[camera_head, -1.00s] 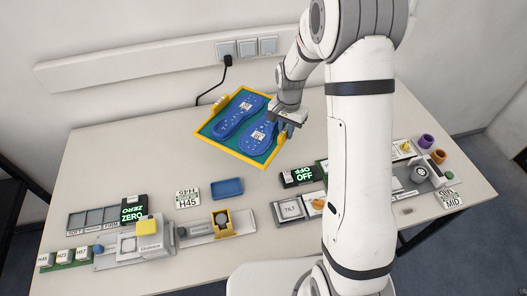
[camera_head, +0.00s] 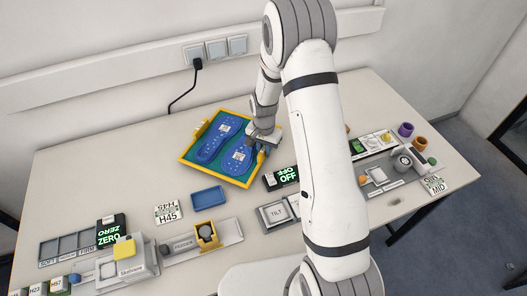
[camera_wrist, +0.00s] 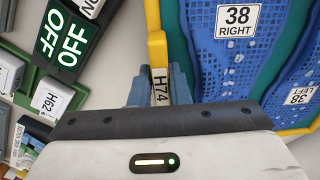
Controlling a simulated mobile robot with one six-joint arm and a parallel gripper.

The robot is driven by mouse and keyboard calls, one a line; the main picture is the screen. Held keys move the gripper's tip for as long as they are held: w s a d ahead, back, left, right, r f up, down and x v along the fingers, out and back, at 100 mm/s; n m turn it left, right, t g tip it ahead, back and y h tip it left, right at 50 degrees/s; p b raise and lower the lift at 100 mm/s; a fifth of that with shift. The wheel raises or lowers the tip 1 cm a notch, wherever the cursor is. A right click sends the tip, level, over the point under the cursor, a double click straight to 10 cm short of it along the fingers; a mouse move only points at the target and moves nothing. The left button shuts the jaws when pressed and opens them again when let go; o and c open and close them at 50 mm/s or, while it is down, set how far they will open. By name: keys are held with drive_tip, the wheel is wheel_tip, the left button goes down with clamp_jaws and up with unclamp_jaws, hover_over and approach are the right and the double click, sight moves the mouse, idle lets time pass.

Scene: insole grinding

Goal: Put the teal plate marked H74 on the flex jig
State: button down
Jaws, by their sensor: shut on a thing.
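The teal plate (camera_head: 187,154) has a yellow rim and lies on the table at the back, with two blue insoles (camera_head: 238,158) on it. In the wrist view a white H74 label (camera_wrist: 159,85) sits between my fingers at the plate's yellow edge (camera_wrist: 157,50). My gripper (camera_head: 262,140) is shut on that edge, at the plate's right side; the wrist view shows both grey-blue fingers (camera_wrist: 158,88) around the label. The insoles read 38 RIGHT (camera_wrist: 237,21) and 38 LEFT. No label names the flex jig legibly, so I cannot tell which fixture it is.
A blue tray (camera_head: 209,196) and an H45 card (camera_head: 168,212) lie in front of the plate. Grey fixtures with a yellow block (camera_head: 124,248) and a yellow holder (camera_head: 206,232) stand front left. An OFF display (camera_head: 287,176) and TILT unit (camera_head: 276,213) stand near my arm.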

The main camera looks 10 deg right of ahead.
drive_tip(key=shift+w+f, duration=0.1)
drive_tip(key=shift+f, duration=0.8)
drive_tip(key=shift+f, duration=0.15)
drive_tip(key=c, duration=1.4)
unclamp_jaws()
drive_tip(key=shift+o, duration=0.2)
